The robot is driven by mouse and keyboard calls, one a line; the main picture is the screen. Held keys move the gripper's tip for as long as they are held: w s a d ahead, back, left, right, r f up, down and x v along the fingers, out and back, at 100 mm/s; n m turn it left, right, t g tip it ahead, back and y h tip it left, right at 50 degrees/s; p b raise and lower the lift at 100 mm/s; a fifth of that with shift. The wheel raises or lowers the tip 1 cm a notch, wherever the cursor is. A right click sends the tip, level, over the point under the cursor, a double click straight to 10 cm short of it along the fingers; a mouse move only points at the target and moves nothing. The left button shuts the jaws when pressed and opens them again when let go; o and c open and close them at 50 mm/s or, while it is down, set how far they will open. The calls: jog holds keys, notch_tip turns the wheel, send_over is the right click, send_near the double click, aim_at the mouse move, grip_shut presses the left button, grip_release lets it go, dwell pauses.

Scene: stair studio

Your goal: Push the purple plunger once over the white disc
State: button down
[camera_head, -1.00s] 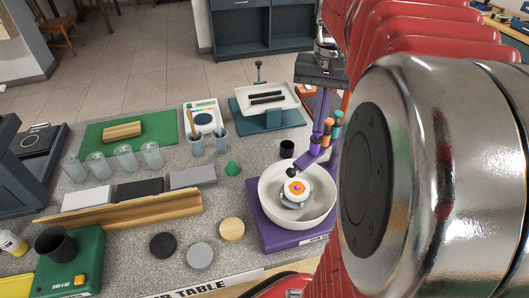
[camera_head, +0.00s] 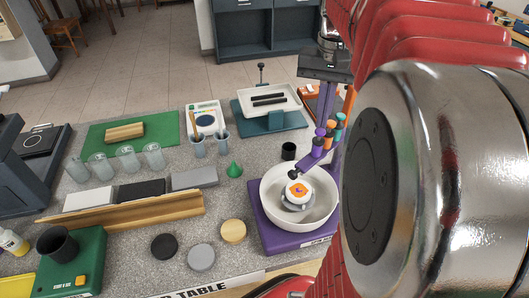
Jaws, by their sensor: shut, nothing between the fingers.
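The white disc (camera_head: 298,192) sits in the wide white bowl on a purple base. Orange colour and a small purple mark show on its top. A purple arm reaches in from the right, its dark nozzle tip over the disc. The purple plunger (camera_head: 320,132) stands on this arm, beside an orange and a teal one. My gripper (camera_head: 328,97) points down above the plungers. It is shut and empty, apart from the purple plunger's top as far as I can see. The fingertips are small and partly lost against the purple and orange parts.
The white bowl (camera_head: 330,212) stands at the table's right front. Round pucks (camera_head: 201,257) lie at the front. A scale (camera_head: 204,118) is farther back. My arm covers the right side.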

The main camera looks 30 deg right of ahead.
notch_tip(320, 180, up, 6)
jog(key=shift+f, duration=0.1)
dwell(0.7)
dwell(0.3)
jog(key=w+a+f+n+t+h, duration=0.1)
jog(key=a+f+n+t, duration=0.25)
jog(key=a+f, duration=0.5)
jog(key=s+a+f+n+t, duration=0.1)
jog(key=s+a+f+n, duration=0.1)
jog(key=a, duration=0.5)
jog(key=s+a+f+n+t+y, duration=0.1)
jog(key=s+a+f+n, duration=0.1)
jog(key=a, duration=0.6)
jog(key=shift+s+a+f+n, duration=0.2)
jog(key=shift+s+n, duration=0.4)
jog(key=shift+n, duration=0.25)
